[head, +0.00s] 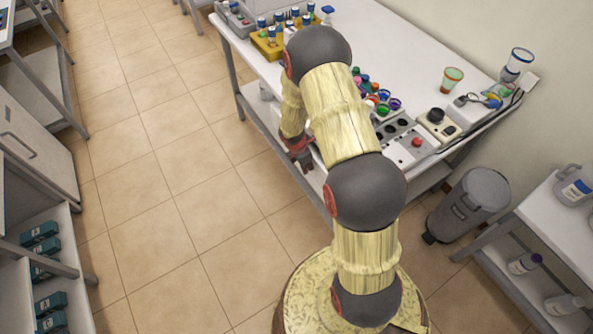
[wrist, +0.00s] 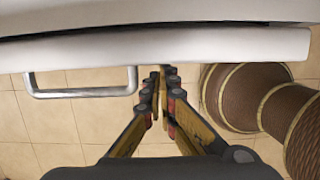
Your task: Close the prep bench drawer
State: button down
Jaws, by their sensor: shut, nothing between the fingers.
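The prep bench (head: 300,75) is a white-topped table at the upper middle of the head view. My gripper (head: 303,163) hangs at its front edge, and my arm covers most of the space behind it. In the wrist view, the white drawer front (wrist: 225,45) spans nearly the full width, with its bar handle (wrist: 82,94) at the left. A dark gap runs along its upper edge. My gripper (wrist: 163,72) is shut and empty, its fingertips close to the lower edge of the drawer front, right of the handle. I cannot tell whether they touch it. How far the drawer stands out is hidden.
A grey bin (head: 470,203) stands at the right, near a white shelf table (head: 550,215). Cabinets line the left. The tiled floor (head: 165,170) between is clear.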

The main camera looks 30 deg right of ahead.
jog(key=shift+d, duration=0.55)
